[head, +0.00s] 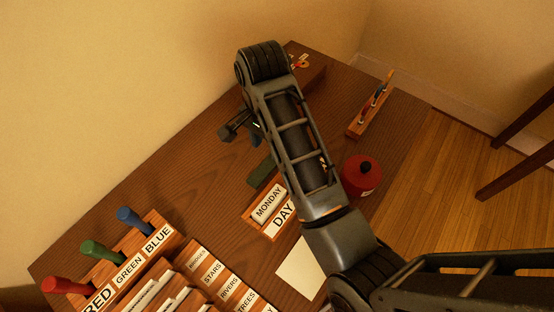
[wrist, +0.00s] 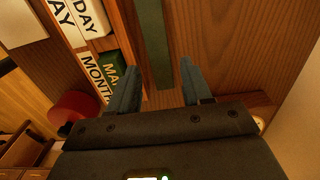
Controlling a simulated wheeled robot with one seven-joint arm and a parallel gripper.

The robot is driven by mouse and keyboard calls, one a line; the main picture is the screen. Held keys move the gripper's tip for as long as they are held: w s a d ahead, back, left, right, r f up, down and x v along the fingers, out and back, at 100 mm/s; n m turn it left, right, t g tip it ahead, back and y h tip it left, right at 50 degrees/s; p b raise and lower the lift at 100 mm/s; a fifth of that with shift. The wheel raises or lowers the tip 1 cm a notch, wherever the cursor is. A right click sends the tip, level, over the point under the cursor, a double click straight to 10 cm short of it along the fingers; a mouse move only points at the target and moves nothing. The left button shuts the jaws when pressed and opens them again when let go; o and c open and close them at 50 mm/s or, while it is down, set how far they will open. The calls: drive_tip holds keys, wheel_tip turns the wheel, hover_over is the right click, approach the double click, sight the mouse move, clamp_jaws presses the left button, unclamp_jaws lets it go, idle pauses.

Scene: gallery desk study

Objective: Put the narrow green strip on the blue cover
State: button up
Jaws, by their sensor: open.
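A narrow dark green strip (wrist: 152,40) lies on the brown desk in the wrist view, running away from my gripper. In the head view a dark green piece (head: 262,173) shows beside the calendar holder, partly behind my arm; it appears to be the same strip. My gripper (wrist: 161,65) is open, its two blue-grey fingers apart, with the strip's near end in line with the gap. I cannot tell how high the fingers are above it. In the head view my gripper (head: 256,134) is partly hidden by my arm. I cannot make out a blue cover in either view.
The calendar holder (head: 250,220) with MONDAY and DAY cards stands close to the strip. A red round container (head: 362,175) and a wooden pen rack (head: 356,127) stand right of my arm. Coloured-handled stamps and a card file fill the lower left. The desk's upper left is clear.

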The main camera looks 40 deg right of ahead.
sight(270, 162)
drive_tip(key=shift+s+d+f, duration=0.1)
drive_tip(key=shift+d+f, duration=0.05)
drive_tip(key=shift+f, duration=1.55)
drive_tip(key=shift+d+f, duration=0.15)
drive_tip(key=shift+f, duration=1.55)
drive_tip(key=c, duration=0.9)
drive_tip(key=shift+r, duration=0.15)
drive_tip(key=shift+r, duration=0.55)
wheel_tip(270, 162, up, 3)
drive_tip(key=shift+f, duration=0.2)
drive_tip(key=s+d+r+p, duration=0.2)
drive_tip(key=d, duration=0.1)
drive_tip(key=s+d+r+p, duration=0.1)
drive_tip(key=d+r+p, duration=0.1)
drive_tip(key=s+d+r+p, duration=0.2)
drive_tip(key=d, duration=0.1)
drive_tip(key=shift+s+d+r, duration=0.55)
drive_tip(key=shift+s+d, duration=0.15)
drive_tip(key=shift+d, duration=0.15)
